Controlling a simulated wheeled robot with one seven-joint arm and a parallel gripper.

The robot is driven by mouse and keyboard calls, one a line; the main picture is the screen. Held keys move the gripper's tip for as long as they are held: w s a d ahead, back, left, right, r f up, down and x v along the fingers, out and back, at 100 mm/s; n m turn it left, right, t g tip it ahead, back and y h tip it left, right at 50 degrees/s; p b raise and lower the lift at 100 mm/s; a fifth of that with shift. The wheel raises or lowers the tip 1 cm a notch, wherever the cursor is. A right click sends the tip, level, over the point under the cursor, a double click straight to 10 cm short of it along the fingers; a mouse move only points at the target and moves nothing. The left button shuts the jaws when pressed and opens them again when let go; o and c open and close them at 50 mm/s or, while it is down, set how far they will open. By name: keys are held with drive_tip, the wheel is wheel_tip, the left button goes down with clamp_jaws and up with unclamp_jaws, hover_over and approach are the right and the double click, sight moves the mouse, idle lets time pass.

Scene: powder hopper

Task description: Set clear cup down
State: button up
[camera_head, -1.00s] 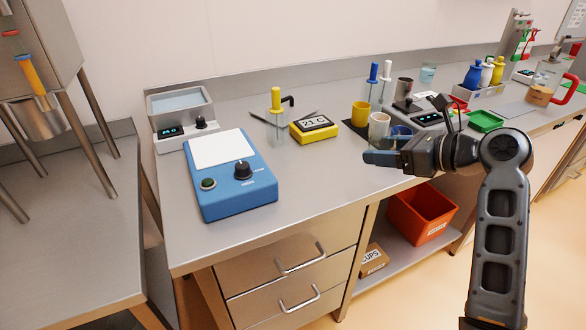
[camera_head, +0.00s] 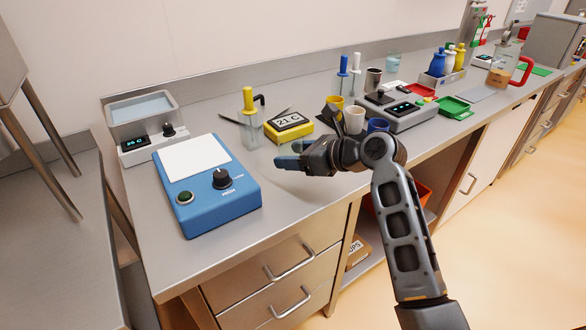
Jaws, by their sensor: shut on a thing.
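My gripper (camera_head: 288,160) reaches in from the right over the front part of the steel bench (camera_head: 300,195), between the blue device and the cups. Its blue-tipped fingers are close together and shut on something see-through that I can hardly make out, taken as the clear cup. I cannot tell whether it touches the bench. Another clear, bluish cup (camera_head: 393,62) stands at the back of the bench.
A blue device (camera_head: 240,195) with a white top stands left of my gripper. Behind are a clear holder (camera_head: 250,133) with a yellow-handled tool and a yellow timer (camera_head: 288,127). White (camera_head: 354,120) and blue (camera_head: 377,125) cups stand to the right.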

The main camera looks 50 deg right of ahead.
sight(293, 179)
drive_tip(key=shift+w+a+f, duration=0.1)
drive_tip(key=shift+f, duration=2)
drive_tip(key=shift+f, duration=0.1)
drive_tip(key=o, duration=1.1)
drive_tip(key=v, duration=1.2)
